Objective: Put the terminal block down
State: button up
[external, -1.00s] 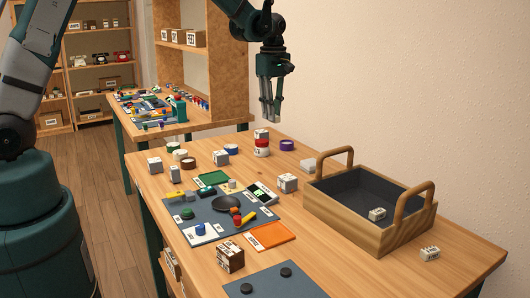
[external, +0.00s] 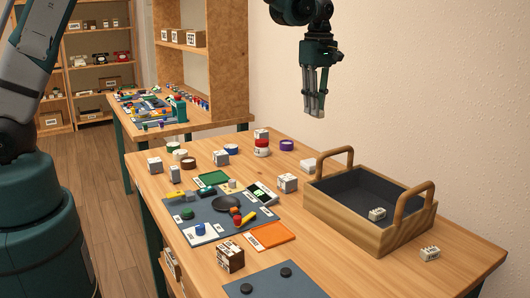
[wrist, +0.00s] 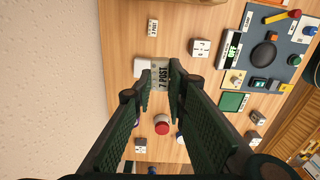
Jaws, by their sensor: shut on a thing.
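My gripper (external: 315,112) hangs high above the back of the table, fingers pointing down. In the wrist view, my gripper (wrist: 161,80) is shut on a pale terminal block (wrist: 161,74) marked "7 POST", held between the fingertips. In the external view the held block is too small to make out clearly. Another white terminal block (external: 377,213) lies inside the wooden tray (external: 375,238). One more terminal block (external: 429,253) lies on the table to the right of the tray.
A white box (external: 287,183) stands left of the tray. A red-and-white stack (external: 261,147) stands at the back.

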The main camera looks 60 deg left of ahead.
jog(key=w+d, duration=0.1)
jog(key=d, duration=2.4)
notch_tip(320, 180, down, 11)
jog(key=shift+m+b, duration=0.3)
jog(key=shift+m, duration=0.1)
jog(key=shift+w+a, duration=0.1)
send_over(366, 206)
jog(key=shift+f, duration=3.15)
jog(key=shift+f, duration=0.1)
jog(key=shift+f+b, duration=0.35)
jog(key=shift+f, duration=1.4)
jog(key=shift+f, duration=0.15)
